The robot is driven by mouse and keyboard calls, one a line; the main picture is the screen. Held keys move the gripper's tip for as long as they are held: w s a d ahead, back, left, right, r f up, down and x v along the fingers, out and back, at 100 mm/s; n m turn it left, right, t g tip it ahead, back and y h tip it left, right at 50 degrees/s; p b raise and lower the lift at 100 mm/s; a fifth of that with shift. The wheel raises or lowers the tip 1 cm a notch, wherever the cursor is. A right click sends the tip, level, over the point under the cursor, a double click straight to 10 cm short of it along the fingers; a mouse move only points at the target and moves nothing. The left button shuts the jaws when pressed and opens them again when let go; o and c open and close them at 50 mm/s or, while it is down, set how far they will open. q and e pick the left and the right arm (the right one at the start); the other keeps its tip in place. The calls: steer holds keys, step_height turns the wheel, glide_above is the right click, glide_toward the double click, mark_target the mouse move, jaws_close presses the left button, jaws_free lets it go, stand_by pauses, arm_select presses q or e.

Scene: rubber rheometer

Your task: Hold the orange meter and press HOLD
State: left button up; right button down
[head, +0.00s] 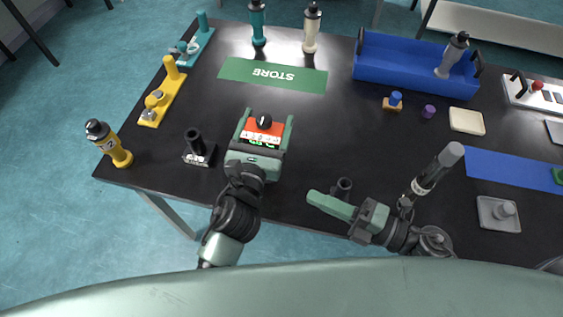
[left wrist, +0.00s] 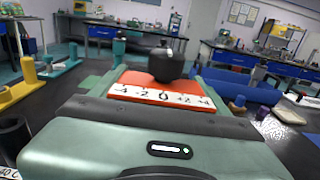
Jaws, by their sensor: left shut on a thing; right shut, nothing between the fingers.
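The orange meter (head: 263,131) sits between the fingers of my left gripper (head: 265,119), which is shut on it. The meter has an orange top, a black knob and a white scale strip. In the left wrist view the orange meter (left wrist: 163,90) shows a scale from -4 to +4 beyond the gripper body; its lower part is hidden. I cannot make out a HOLD button. My right gripper (head: 314,198) is shut and empty near the table's front edge, to the right of the meter, its fingers pointing left and apart from it.
A black stand (head: 198,153) is left of the meter. A small dark post (head: 343,186) stands close to my right gripper. A dark grey-topped bottle (head: 437,169) is further right. The green STORE mat (head: 273,75) and blue bin (head: 415,69) lie behind; the table between is clear.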

steer(key=w+a, duration=0.7)
steer(key=w, duration=0.2)
steer(key=shift+a, duration=0.15)
steer(key=shift+w, duration=0.1)
stand_by(0.4)
